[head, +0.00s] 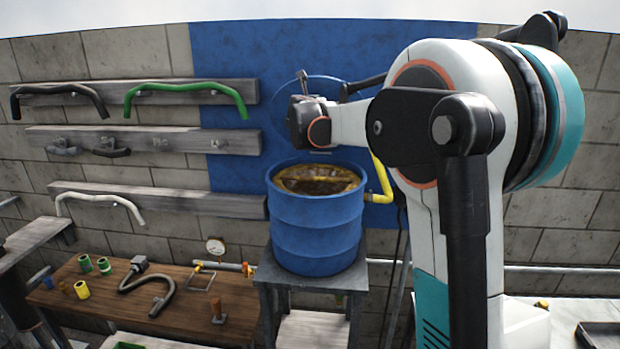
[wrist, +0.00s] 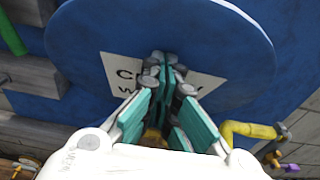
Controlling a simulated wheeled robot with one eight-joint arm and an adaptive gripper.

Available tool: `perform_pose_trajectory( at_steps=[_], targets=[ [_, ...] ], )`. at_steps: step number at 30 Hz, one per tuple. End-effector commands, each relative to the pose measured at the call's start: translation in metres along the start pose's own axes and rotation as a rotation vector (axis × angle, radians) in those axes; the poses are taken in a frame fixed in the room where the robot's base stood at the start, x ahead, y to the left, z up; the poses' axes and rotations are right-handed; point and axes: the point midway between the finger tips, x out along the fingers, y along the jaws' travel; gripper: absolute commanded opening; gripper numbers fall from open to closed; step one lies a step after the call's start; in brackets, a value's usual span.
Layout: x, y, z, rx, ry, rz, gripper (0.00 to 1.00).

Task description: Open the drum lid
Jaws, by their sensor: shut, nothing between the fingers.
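The blue drum (head: 316,225) stands on a grey stand, and its mouth is uncovered with brown contents (head: 318,180) showing. The round blue lid (head: 322,88) stands upright behind the drum mouth, against the blue wall panel. In the wrist view the lid (wrist: 225,45) fills the upper middle and carries a white label (wrist: 122,70), partly hidden by my fingers. My gripper (wrist: 165,68) is shut and empty, its fingers in front of the lid's label. I cannot tell whether the fingertips touch the lid.
A yellow pipe (head: 381,180) rises at the drum's right side. Wall rails at left hold a green handle (head: 185,88) and other handles. A wooden bench (head: 110,300) at lower left carries small cups, a bent pipe and a gauge (head: 215,246).

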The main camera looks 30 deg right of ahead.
Motion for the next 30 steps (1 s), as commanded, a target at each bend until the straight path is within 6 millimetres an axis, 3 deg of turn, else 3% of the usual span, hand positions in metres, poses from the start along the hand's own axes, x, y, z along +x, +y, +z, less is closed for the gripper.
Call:
perform_pose_trajectory(
  at_steps=[6,12,30],
  targets=[
    [0.021,0.000,0.018,0.001,0.000,0.000,0.00],
    [0.029,0.000,0.024,0.001,0.000,-0.001,0.00],
    [0.030,0.000,0.028,0.001,0.000,0.000,0.00]
  ],
)
